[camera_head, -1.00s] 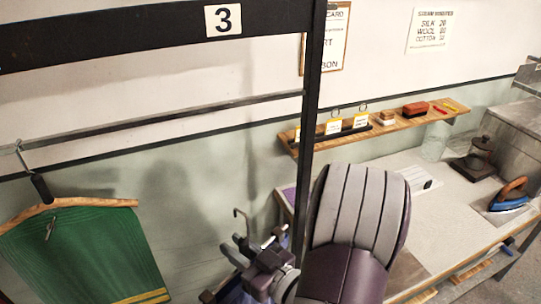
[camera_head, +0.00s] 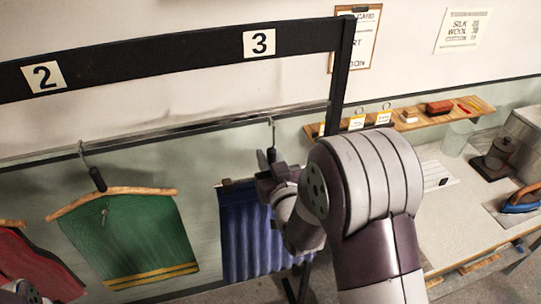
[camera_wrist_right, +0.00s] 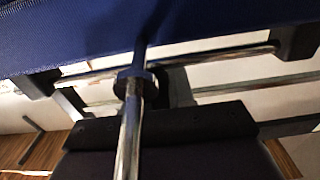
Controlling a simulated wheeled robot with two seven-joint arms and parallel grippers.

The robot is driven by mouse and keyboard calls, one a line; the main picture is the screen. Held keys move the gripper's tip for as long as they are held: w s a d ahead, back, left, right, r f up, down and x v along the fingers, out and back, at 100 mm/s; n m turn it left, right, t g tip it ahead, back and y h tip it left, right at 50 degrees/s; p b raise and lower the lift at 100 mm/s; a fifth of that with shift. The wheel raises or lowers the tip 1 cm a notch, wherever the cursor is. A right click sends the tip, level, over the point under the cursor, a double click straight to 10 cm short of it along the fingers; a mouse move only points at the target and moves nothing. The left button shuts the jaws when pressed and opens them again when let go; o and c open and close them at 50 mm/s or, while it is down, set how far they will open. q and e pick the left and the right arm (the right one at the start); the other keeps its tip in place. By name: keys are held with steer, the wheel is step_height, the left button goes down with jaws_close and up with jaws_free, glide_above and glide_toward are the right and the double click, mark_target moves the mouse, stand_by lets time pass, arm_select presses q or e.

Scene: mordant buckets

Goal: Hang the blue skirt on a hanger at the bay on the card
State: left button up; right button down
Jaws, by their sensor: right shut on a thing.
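The blue skirt (camera_head: 246,235) hangs from a hanger (camera_head: 271,130) below the rail (camera_head: 205,124), under the number 3 sign (camera_head: 259,43). My right gripper (camera_head: 272,178) is shut on this hanger, just above the skirt. The hanger's hook top is level with the rail; I cannot tell whether it rests on it. The right wrist view shows the metal hanger stem (camera_wrist_right: 130,135) and blue cloth (camera_wrist_right: 80,30) close up. The card (camera_head: 358,40) on the wall is partly hidden by the rack post. A piece of my left arm shows at the lower left edge, its jaws unclear.
A green garment (camera_head: 130,240) hangs left of the skirt, with a red one (camera_head: 32,262) farther left. A number 2 sign (camera_head: 44,77) is on the beam. The rack post (camera_head: 339,80) stands right of the hook. A shelf (camera_head: 440,112) and a table with an iron (camera_head: 520,200) are at right.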

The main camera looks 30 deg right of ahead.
steer(key=f+b+x, duration=0.2)
steer(key=x, duration=0.6)
steer(key=shift+w, duration=0.2)
stand_by(0.3)
steer(key=c, duration=0.9)
jaws_free()
steer(key=shift+s+a+f, duration=0.1)
steer(key=shift+s+f, duration=0.05)
steer(key=shift+s, duration=0.05)
